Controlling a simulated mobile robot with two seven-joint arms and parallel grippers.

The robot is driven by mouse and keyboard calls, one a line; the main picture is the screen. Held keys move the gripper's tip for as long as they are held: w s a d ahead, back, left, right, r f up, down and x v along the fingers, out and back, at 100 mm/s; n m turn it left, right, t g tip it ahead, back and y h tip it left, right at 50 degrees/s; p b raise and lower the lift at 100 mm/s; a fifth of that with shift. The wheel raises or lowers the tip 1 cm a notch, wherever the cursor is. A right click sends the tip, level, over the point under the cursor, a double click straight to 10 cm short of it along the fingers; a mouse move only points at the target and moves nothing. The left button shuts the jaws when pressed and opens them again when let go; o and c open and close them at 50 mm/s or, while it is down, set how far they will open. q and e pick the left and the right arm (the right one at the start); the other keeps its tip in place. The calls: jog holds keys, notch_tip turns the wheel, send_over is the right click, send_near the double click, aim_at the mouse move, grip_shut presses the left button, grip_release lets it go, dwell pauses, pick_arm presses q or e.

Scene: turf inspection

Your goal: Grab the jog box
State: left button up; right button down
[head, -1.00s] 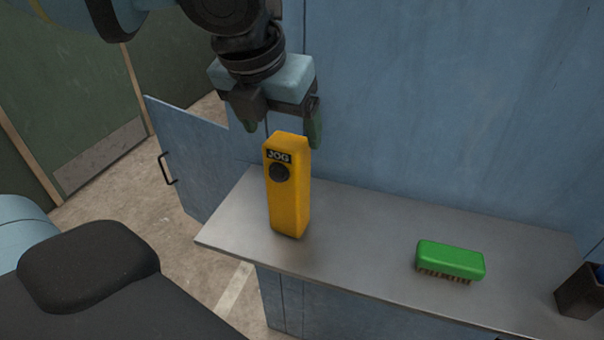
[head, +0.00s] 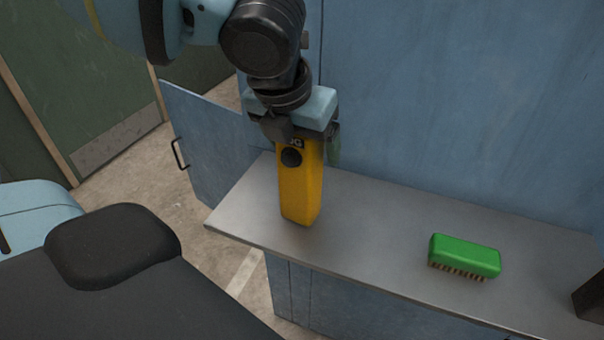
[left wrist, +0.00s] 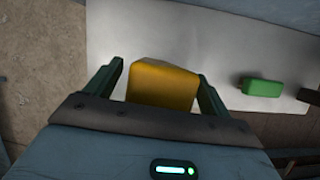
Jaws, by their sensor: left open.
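The jog box (head: 301,192) is a tall yellow box with a dark round knob and a partly covered label near its top. It stands upright on the grey shelf (head: 385,235), near the shelf's left end. My left gripper (head: 308,150) is over it from above, open, with a finger on either side of its top. In the left wrist view the yellow top of the jog box (left wrist: 162,85) lies between the two green fingers, with a gap at least on the left. My right gripper is not in view.
A green brush (head: 465,256) with brown bristles lies on the shelf to the right, apart from the box. A dark holder (head: 590,297) stands at the right edge. A blue wall rises behind the shelf, and an open blue door (head: 211,150) hangs at left.

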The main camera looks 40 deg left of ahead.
pick_arm(q)
jog(key=shift+w+f, duration=0.2)
jog(key=shift+f, duration=0.25)
jog(key=c, duration=1.7)
jog(key=shift+r, duration=0.15)
